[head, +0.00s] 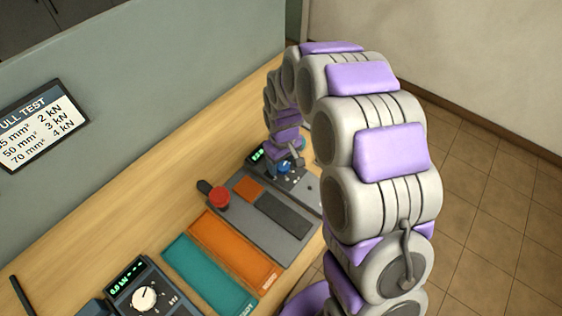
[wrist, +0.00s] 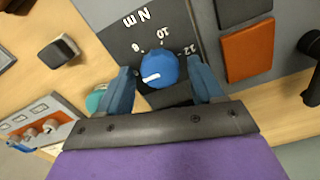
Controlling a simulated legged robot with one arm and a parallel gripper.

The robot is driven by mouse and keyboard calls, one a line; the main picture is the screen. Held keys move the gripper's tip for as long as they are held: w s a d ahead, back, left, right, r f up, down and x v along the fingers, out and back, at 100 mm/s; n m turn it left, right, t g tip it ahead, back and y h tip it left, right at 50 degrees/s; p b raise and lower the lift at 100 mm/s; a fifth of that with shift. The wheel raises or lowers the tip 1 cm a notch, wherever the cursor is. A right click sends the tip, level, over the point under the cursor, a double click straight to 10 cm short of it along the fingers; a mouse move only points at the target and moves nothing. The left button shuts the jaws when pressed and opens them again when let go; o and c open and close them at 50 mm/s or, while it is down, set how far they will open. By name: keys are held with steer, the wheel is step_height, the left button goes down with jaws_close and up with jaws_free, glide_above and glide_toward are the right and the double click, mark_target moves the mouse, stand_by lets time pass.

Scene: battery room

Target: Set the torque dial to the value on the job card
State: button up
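The torque dial (wrist: 158,70) is a blue round knob with a white pointer mark, on a dark panel (wrist: 125,40) marked "N m" with 8, 10 and 12. The mark lies on the knob's lower left in the wrist view. In the head view the dial (head: 284,167) is small and partly covered by my gripper. My gripper (wrist: 163,88) is open, its blue fingers on either side of the knob with gaps visible. Contact cannot be told. No job card can be made out.
A grey press with a red button (head: 219,197), an orange tray (head: 235,250) and a teal tray (head: 209,274) lie nearby. A white-dial kN unit (head: 145,297) stands at front left. A pull test sign (head: 40,125) hangs on the grey partition.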

steer(key=shift+d, duration=0.3)
steer(key=shift+c, duration=1.4)
steer(key=shift+a, duration=0.4)
steer(key=c, duration=0.4)
steer(key=shift+c, duration=1.4)
